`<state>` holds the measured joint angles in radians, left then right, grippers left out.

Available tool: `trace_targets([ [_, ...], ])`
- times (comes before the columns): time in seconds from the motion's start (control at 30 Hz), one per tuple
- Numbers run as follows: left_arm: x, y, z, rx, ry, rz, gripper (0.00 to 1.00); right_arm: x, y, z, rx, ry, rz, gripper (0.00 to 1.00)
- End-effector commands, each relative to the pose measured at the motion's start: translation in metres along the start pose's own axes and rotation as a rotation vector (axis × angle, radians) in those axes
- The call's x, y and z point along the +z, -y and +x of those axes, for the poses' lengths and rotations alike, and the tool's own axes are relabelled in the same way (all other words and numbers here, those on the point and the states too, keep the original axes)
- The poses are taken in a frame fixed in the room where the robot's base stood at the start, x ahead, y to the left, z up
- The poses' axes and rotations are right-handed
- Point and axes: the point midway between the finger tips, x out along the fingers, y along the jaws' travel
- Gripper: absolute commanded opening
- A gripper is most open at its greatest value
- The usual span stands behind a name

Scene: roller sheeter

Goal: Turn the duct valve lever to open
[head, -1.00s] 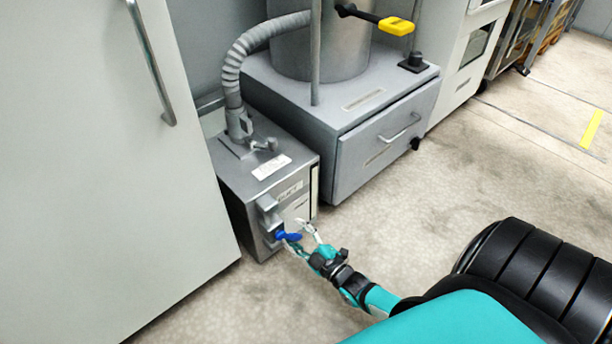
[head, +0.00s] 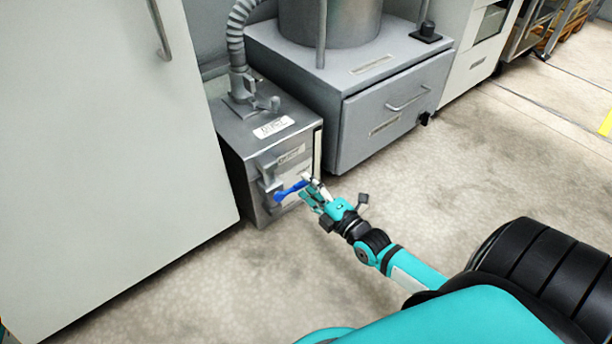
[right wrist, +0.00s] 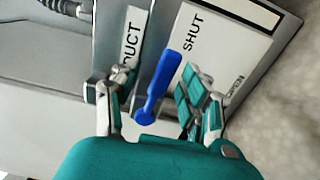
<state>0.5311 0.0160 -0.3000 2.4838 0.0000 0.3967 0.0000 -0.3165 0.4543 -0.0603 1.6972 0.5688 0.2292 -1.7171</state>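The duct valve lever is blue (head: 290,192) and sits on the front of a low grey metal box (head: 236,172). In the head view it points right and slightly up. My right gripper (head: 312,190) is at the lever's right end. In the right wrist view the lever (right wrist: 158,82) lies between the spread fingers of my right gripper (right wrist: 155,100), with gaps on both sides. Labels reading DUCT (right wrist: 132,42), SHUT (right wrist: 191,36) and what looks like OPEN (right wrist: 236,86) show on the box front. The lever's pivot is hard to make out. My left gripper is out of view.
A tall white cabinet (head: 95,150) stands left of the box. A grey drawer unit (head: 385,110) stands behind and right of it, carrying a metal cylinder (head: 330,25). A ribbed hose (head: 236,40) rises from the box. The floor (head: 480,150) to the right is clear.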

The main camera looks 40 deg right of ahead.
Motion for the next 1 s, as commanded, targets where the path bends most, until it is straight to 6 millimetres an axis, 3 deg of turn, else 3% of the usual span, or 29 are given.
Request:
trace_targets([
  [0.1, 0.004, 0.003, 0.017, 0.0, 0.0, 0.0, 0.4, 0.0, -0.004, -0.022, -0.005, 0.0, 0.0, 0.45],
  [0.77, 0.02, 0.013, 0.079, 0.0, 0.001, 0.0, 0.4, 0.0, -0.004, -0.154, -0.005, 0.001, 0.003, 0.45],
  [1.0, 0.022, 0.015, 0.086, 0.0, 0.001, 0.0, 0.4, -0.026, -0.044, -0.132, 0.09, -0.038, 0.131, 0.45],
])
